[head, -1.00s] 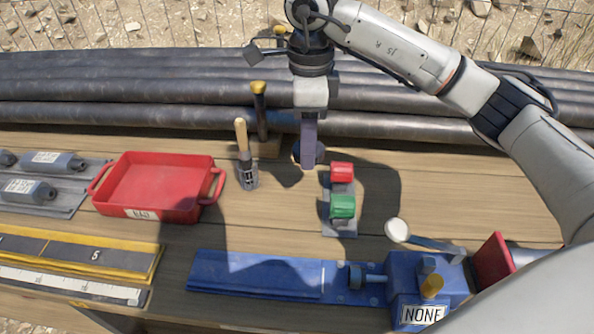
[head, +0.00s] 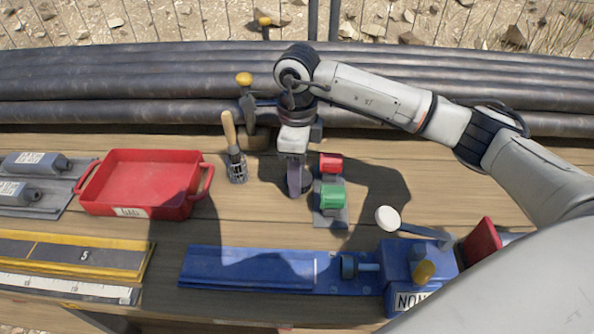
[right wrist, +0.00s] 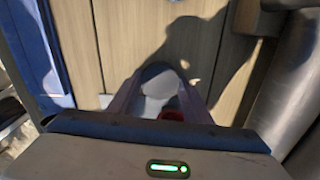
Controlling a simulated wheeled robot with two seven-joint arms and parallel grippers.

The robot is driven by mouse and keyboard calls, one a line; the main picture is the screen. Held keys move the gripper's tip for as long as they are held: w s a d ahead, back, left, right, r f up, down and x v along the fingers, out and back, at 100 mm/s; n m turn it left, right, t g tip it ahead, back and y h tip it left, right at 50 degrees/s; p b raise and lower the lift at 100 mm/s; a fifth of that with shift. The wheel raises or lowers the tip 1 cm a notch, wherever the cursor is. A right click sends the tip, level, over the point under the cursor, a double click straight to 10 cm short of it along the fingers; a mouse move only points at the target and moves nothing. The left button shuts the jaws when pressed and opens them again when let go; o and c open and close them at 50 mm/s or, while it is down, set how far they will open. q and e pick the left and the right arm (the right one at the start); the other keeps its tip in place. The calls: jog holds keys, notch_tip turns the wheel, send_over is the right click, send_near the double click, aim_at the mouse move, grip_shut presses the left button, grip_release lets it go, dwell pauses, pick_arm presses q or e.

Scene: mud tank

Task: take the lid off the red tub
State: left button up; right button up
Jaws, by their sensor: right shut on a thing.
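A small red tub-like block (head: 331,164) stands behind a green one (head: 334,197) on a narrow grey base (head: 330,222). My right gripper (head: 294,193) points down just left of them. It is shut on a grey round piece, which shows between the fingers in the right wrist view (right wrist: 160,78). I cannot tell whether this piece is the lid. A bit of red (right wrist: 171,115) shows low between the fingers there. A wide red tub (head: 140,183) with two handles and a white label stands open at the left. My left gripper is not in view.
A wooden-handled brush (head: 233,150) and a yellow-topped tool (head: 246,105) stand left of my right gripper. Black pipes (head: 120,85) line the back. A blue vise-like fixture (head: 255,268) lies in front. Grey bottles (head: 35,163) lie at far left.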

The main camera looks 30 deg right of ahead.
jog(key=shift+f, duration=0.15)
jog(key=o, duration=1.2)
jog(key=shift+r, duration=0.7)
notch_tip(320, 180, up, 11)
jog(key=shift+r, duration=0.1)
